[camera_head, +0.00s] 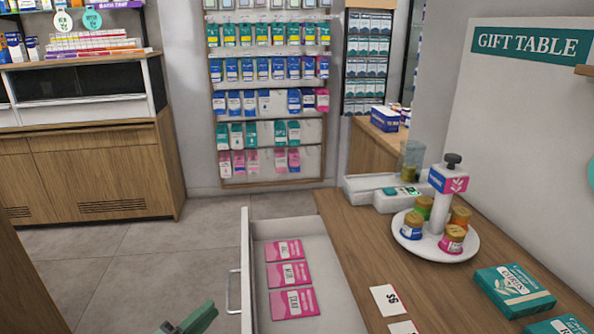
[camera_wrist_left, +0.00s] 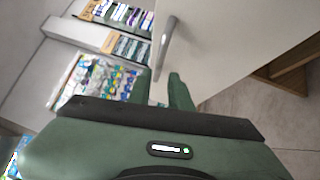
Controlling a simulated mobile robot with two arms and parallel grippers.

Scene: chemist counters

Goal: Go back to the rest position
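An open white drawer (camera_head: 325,284) sticks out to the left of the wooden counter and holds three pink packets (camera_head: 290,275) in a column. Its metal handle (camera_head: 233,290) is on the drawer's left face. My left gripper (camera_head: 190,319) is at the bottom edge, left of the handle and apart from it. In the left wrist view its two green fingers (camera_wrist_left: 161,92) stand apart with nothing seen between them. The handle (camera_wrist_left: 165,48) shows just beyond the fingertips. My right gripper is in no view.
The wooden counter (camera_head: 365,235) carries a round white stand (camera_head: 436,246) with small jars, green boxes (camera_head: 514,290) and a price card (camera_head: 389,300). Shelves of boxes (camera_head: 268,95) line the back wall. Grey floor (camera_head: 120,255) is clear left of the drawer.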

